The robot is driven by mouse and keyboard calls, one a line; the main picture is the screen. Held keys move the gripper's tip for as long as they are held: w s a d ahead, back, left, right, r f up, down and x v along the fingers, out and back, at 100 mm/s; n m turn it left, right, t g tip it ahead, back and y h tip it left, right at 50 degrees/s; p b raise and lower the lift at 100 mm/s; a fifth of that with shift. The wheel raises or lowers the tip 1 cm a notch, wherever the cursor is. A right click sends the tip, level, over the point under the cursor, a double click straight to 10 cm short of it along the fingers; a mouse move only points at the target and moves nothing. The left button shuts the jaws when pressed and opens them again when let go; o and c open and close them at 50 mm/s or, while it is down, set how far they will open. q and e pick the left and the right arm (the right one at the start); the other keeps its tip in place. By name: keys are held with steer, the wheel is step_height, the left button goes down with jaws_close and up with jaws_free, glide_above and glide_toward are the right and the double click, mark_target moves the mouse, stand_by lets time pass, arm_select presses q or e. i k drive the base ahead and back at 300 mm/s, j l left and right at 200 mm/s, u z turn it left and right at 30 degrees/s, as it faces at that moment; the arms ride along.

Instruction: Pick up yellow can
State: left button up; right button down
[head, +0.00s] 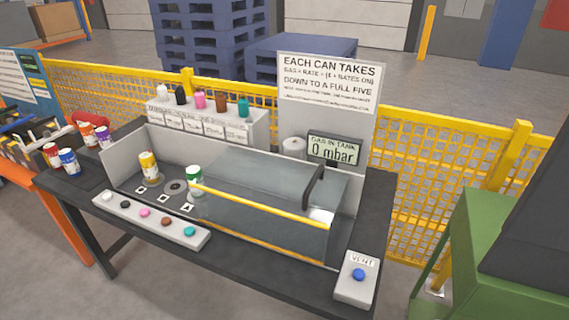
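The yellow can (148,164) has a white band and stands upright inside the grey walled station on the dark table, at its left end. A green and white can (194,176) stands to its right, beside the glass cover. No gripper shows in the head view, and neither arm is clearly seen.
A button strip (150,220) lies in front of the yellow can. The glass cover (265,190) has yellow edges. Red, blue, orange and purple cans stand left of the station, including a blue can (69,162). A vent box (356,279) sits front right. A yellow fence (440,170) runs behind.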

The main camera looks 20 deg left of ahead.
mark_target(147, 160)
steer(key=u, duration=1.6)
steer(key=i+j+z, duration=0.4)
steer(key=j, duration=0.25)
